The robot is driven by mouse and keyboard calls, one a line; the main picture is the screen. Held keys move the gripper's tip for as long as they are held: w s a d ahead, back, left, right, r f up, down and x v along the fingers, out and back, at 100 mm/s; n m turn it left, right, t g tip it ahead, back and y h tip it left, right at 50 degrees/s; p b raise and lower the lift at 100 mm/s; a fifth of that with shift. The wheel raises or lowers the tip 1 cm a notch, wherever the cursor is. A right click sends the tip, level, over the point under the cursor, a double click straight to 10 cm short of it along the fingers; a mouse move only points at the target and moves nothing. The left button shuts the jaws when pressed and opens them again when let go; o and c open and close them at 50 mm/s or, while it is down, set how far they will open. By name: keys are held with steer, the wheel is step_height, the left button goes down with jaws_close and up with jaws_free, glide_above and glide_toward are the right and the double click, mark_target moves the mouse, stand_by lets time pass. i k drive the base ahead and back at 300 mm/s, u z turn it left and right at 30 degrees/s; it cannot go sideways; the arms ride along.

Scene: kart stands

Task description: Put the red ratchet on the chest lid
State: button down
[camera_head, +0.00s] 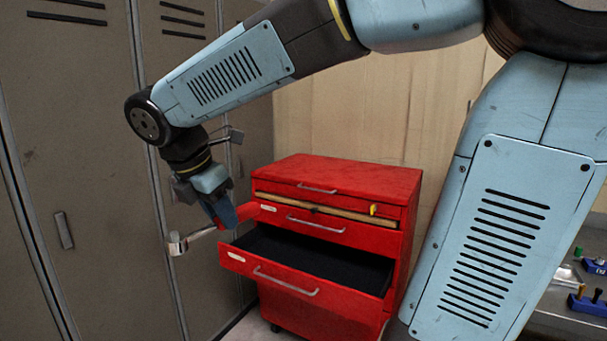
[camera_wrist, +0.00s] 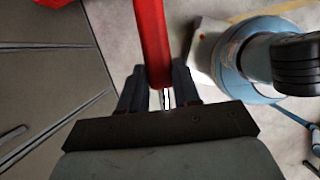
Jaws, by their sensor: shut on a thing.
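The red ratchet (camera_head: 250,211) has a red handle and a silver metal head that points to the left. My gripper (camera_head: 222,218) is shut on it and holds it in the air in front of the lockers, left of the chest. In the wrist view the red handle (camera_wrist: 151,40) runs up between the two fingers (camera_wrist: 160,92). The red chest's lid (camera_head: 345,174) is flat, shut and bare where it shows. The ratchet is lower than the lid and apart from it.
One chest drawer (camera_head: 290,277) is pulled out, with a dark inside. A small yellow thing (camera_head: 374,209) shows at the chest's upper front. Grey lockers (camera_head: 75,140) stand close on the left. A bench (camera_head: 565,318) with small blue holders is at the right.

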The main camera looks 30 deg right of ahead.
mark_target(355, 180)
steer(key=z, duration=1.4)
steer(key=i, duration=0.1)
steer(key=u, duration=2.25)
steer(key=i, duration=1.1)
steer(key=u, duration=1.2)
steer(key=i, duration=0.2)
steer(key=z, duration=4)
steer(key=i, duration=0.45)
steer(key=z, duration=0.65)
